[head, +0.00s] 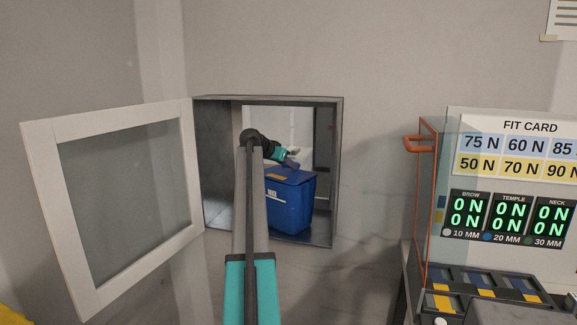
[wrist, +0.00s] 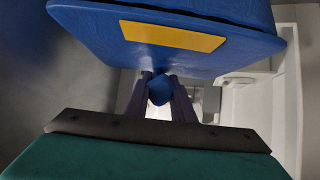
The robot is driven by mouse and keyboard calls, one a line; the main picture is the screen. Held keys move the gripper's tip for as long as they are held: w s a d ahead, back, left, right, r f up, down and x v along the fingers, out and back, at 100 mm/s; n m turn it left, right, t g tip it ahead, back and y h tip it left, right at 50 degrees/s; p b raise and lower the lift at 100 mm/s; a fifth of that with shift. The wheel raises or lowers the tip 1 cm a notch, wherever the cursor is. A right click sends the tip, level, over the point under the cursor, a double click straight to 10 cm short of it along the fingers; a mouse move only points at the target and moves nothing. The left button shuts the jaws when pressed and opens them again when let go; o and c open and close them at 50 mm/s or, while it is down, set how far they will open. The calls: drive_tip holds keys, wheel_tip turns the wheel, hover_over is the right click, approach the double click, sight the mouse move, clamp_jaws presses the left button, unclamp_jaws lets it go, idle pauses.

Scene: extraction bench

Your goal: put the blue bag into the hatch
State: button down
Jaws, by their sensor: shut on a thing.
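The blue bag (head: 289,205) is upright inside the opening of the hatch (head: 337,175), toward its right side. It has a yellow patch on top and a pale label on its front. In the wrist view the blue bag (wrist: 240,43) fills the top, with the yellow patch facing me. My gripper (head: 292,163) is at the top of the bag, within the hatch opening. In the wrist view my gripper (wrist: 161,92) has its fingers shut on a rounded blue part of the bag. My arm hides the hatch's middle, and I cannot tell whether the bag's underside touches the hatch floor.
The hatch door (head: 75,203), a pale frame with a grey pane, stands swung open to the left. A fit card panel (head: 520,127) with force readouts stands at the right, beside an orange handle (head: 416,143). A tray (head: 490,285) with dark and yellow pieces is below it.

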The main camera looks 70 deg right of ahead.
drive_tip(key=shift+f, duration=0.1)
idle(0.3)
drive_tip(key=c, duration=1.4)
unclamp_jaws()
drive_tip(key=shift+c, duration=0.2)
drive_tip(key=shift+f, duration=0.15)
drive_tip(key=b+v, duration=0.1)
drive_tip(key=v, duration=1.3)
drive_tip(key=shift+d, duration=0.1)
